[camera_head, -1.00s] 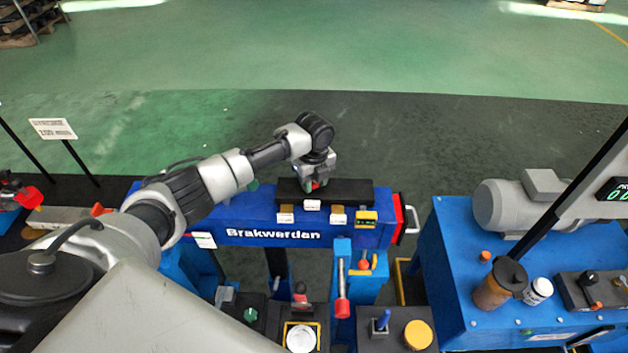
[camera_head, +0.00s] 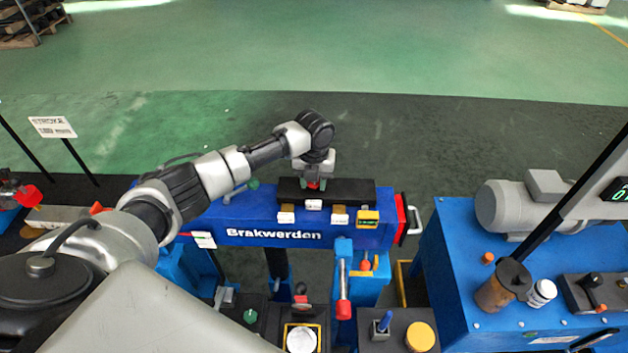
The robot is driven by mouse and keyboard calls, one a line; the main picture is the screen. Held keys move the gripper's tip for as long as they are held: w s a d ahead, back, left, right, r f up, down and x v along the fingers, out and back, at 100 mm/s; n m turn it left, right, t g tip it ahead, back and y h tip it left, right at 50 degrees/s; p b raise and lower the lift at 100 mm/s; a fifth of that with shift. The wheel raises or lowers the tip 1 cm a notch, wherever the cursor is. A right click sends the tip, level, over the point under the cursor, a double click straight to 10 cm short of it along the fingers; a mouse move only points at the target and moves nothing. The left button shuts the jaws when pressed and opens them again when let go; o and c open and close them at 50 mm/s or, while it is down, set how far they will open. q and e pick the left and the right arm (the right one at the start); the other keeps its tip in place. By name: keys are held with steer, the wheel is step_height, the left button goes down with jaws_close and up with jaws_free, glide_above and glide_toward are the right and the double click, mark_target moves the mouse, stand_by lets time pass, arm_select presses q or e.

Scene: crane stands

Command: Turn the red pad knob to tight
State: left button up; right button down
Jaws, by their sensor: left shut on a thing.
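The red pad knob (camera_head: 314,186) sits on the black block (camera_head: 355,190) on top of the blue Brakwerdon beam (camera_head: 335,235); only a small red part of it shows below my fingers. My left gripper (camera_head: 314,182) comes down from above and is shut on the knob. A little green shows beside the red. The fingers and wrist hide most of the knob, so its setting cannot be read. My right gripper is not in view.
Small white label cards (camera_head: 286,218) and a yellow gauge (camera_head: 367,219) sit along the beam's front. A green-balled lever (camera_head: 253,183) stands left of the block. A red-tipped handle (camera_head: 343,310) is in front. A blue motor bench (camera_head: 450,240) stands right.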

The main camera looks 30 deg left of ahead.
arm_select(q)
steer(key=shift+r, duration=0.1)
stand_by(0.4)
steer(key=o, duration=0.9)
steer(key=shift+o, duration=0.2)
step_height(320, 180, up, 11)
steer(key=b, duration=0.2)
steer(key=shift+b, duration=0.3)
steer(key=shift+f, duration=0.25)
